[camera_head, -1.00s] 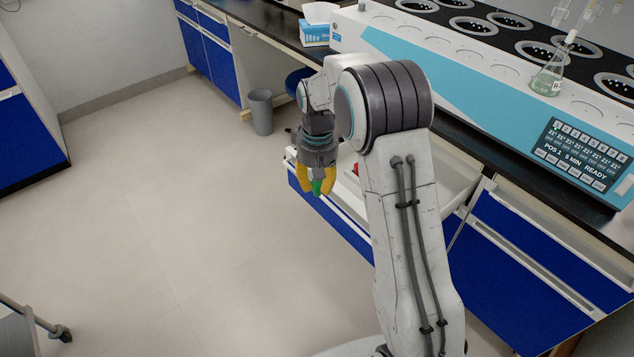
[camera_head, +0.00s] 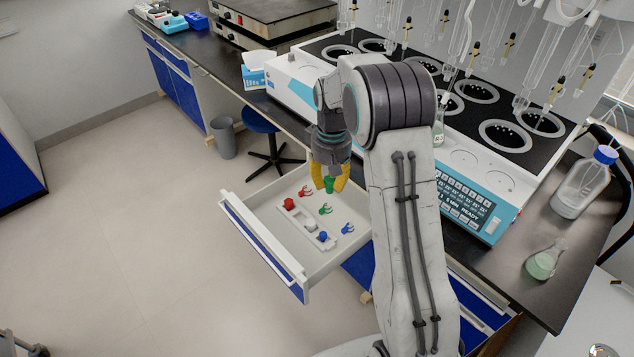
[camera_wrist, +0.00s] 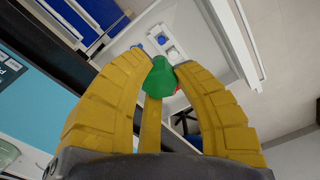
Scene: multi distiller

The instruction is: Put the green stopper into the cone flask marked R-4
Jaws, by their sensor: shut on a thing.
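My gripper (camera_head: 328,188) has yellow fingers and is shut on the green stopper (camera_head: 329,183), held above the open drawer. In the wrist view the green stopper (camera_wrist: 161,76) sits between the fingertips of my gripper (camera_wrist: 160,70). A cone flask (camera_head: 439,134) with pale green liquid and a white label stands on the distiller, partly hidden behind my arm. Its label is too small to read fully. A second cone flask (camera_head: 543,262) with green liquid stands on the dark bench at the right; I see no readable mark on it.
The open white drawer (camera_head: 262,240) holds a red stopper (camera_head: 289,203), a blue stopper (camera_head: 323,236) and coloured clips. The distiller (camera_head: 506,213) with glassware above fills the bench. A blue-capped bottle (camera_head: 580,187) stands at right.

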